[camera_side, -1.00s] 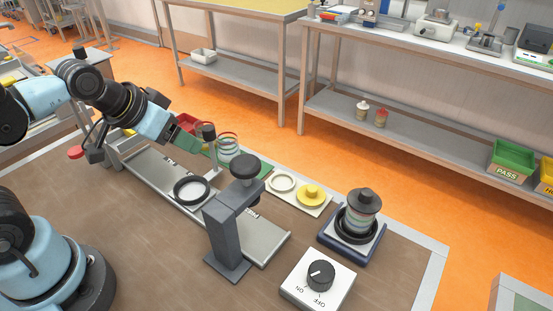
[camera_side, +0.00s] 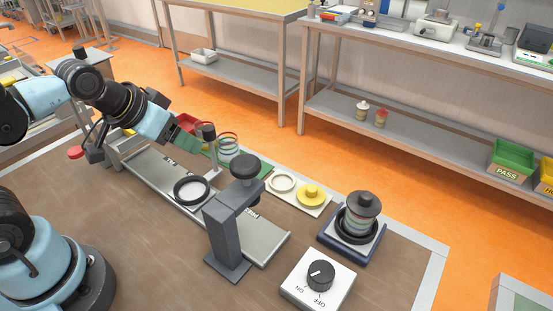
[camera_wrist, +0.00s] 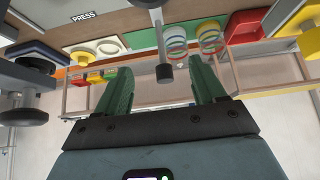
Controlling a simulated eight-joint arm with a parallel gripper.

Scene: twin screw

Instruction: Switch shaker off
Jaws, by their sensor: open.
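The control box (camera_side: 299,286) is white with a black dial (camera_side: 320,275) on top, at the front right of the table in the side view. The dial's white mark lies on its left side, nearer the ON lettering than OFF. The shaker (camera_side: 351,252) is a dark blue base behind the box. It carries a banded jar with a black cap (camera_side: 363,205) inside a black ring. My gripper (camera_side: 190,142) is far to the left, away from the dial, beside a dark-topped post. In the wrist view my gripper (camera_wrist: 162,82) has its green fingers apart with nothing held between them.
A grey press stand (camera_side: 228,235) with a dark knob stands between my gripper and the box. A black ring (camera_side: 192,190) lies on the metal rail. A pale tray with a white ring (camera_side: 283,182) and a yellow part (camera_side: 312,195) lies behind. Coloured coils (camera_side: 228,147) stand near my gripper.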

